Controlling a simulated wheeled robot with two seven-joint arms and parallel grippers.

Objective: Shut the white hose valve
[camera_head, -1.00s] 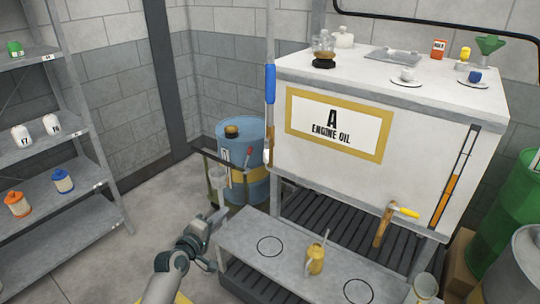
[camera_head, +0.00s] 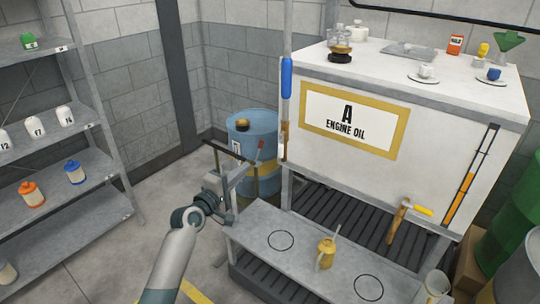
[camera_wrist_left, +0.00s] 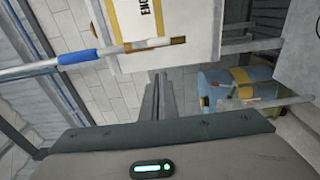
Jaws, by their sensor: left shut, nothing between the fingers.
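My left gripper (camera_head: 230,180) is shut and empty, in front of the blue drum and left of the tank in the head view. A vertical pole with a blue sleeve (camera_head: 286,78) stands at the tank's left corner, with a brown and white piece (camera_head: 284,140) below the sleeve. The blue sleeve (camera_wrist_left: 77,58) also shows in the left wrist view, apart from my gripper. I cannot pick out a white hose valve for certain. A yellow-handled tap (camera_head: 424,210) is on the tank front. My right gripper is not in view.
The white engine oil tank (camera_head: 460,135) stands on the right. A low grey bench (camera_head: 260,218) with a yellow oil can (camera_head: 325,252) is before it. The blue drum (camera_head: 250,125) stands behind my gripper. Shelves (camera_head: 105,208) line the left; floor between is clear.

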